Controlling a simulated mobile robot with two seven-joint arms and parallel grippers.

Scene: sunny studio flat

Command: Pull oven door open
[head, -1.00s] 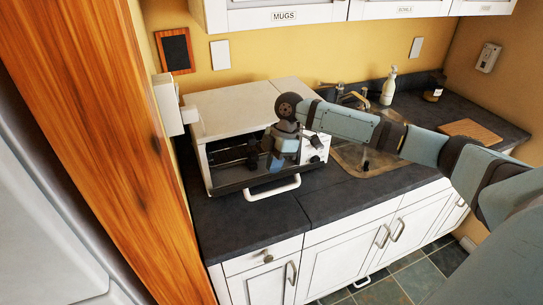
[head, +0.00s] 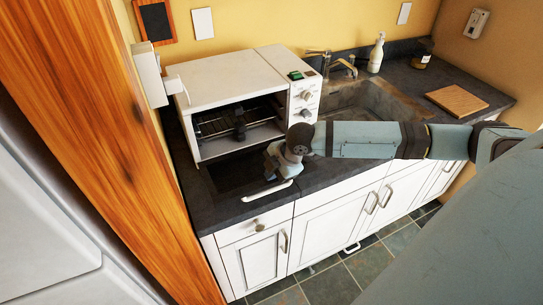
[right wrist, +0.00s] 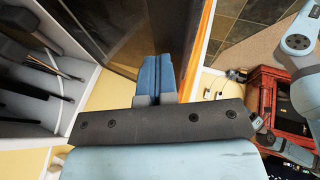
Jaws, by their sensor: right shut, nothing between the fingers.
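The white toaster oven (head: 222,81) stands on the dark counter, its front cavity uncovered and a rack showing inside. Its door (head: 238,172) is folded down and out in front, near level, with the white handle (head: 267,191) at its outer edge. My right gripper (head: 275,160) is over the right part of the door, near the handle, and hides some of the door. In the right wrist view its blue fingers (right wrist: 158,75) are shut and empty, beside the dark door glass (right wrist: 118,32); the oven racks (right wrist: 30,85) show at left. My left gripper is out of view.
A sink (head: 365,105) with a tap lies right of the oven, then a soap bottle (head: 376,53) and a cutting board (head: 456,99). White cabinets (head: 335,232) are below the counter. A wooden panel (head: 105,150) stands close on the left. The tiled floor in front is clear.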

